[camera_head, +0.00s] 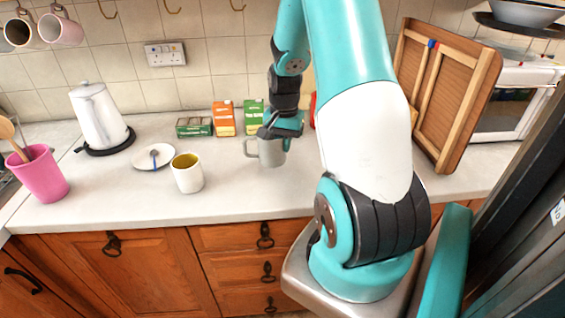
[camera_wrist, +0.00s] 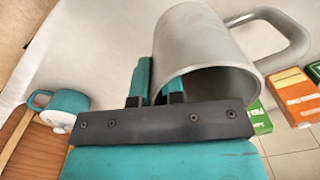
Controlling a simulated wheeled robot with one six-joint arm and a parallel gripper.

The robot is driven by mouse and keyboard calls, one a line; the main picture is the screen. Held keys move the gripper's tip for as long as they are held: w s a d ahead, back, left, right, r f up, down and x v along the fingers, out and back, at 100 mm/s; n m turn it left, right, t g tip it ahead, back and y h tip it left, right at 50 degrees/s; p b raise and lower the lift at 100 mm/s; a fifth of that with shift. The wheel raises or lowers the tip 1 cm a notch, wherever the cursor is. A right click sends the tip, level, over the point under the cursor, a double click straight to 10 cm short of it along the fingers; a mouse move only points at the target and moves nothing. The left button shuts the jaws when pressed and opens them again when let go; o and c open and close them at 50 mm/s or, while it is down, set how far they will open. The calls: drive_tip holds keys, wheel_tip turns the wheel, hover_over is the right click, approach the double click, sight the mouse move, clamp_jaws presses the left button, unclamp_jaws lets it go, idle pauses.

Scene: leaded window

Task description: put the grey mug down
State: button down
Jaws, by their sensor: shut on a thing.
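The grey mug (camera_head: 271,153) is upright at the middle of the worktop, its handle to the left in the head view. My gripper (camera_head: 280,134) reaches down to its rim from above. In the wrist view the grey mug (camera_wrist: 192,42) fills the top middle. My gripper (camera_wrist: 158,82) is shut on the mug's wall near the rim, one finger outside and the other at the inside. The mug's base is at or just above the worktop; I cannot tell whether it touches.
A white mug (camera_head: 187,175) and a saucer (camera_head: 154,157) stand left of the grey mug. Small boxes (camera_head: 224,118) stand behind it. A kettle (camera_head: 99,118) and a pink pot (camera_head: 40,176) are far left. A wooden board (camera_head: 458,105) leans right. The worktop (camera_head: 235,195) in front is clear.

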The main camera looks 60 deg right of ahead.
wheel_tip(320, 180, down, 7)
drive_tip(key=shift+f+p, duration=0.15)
drive_tip(key=shift+p, duration=0.3)
drive_tip(key=shift+f, duration=0.2)
drive_tip(key=c, duration=1.2)
unclamp_jaws()
drive_tip(key=shift+r, duration=0.1)
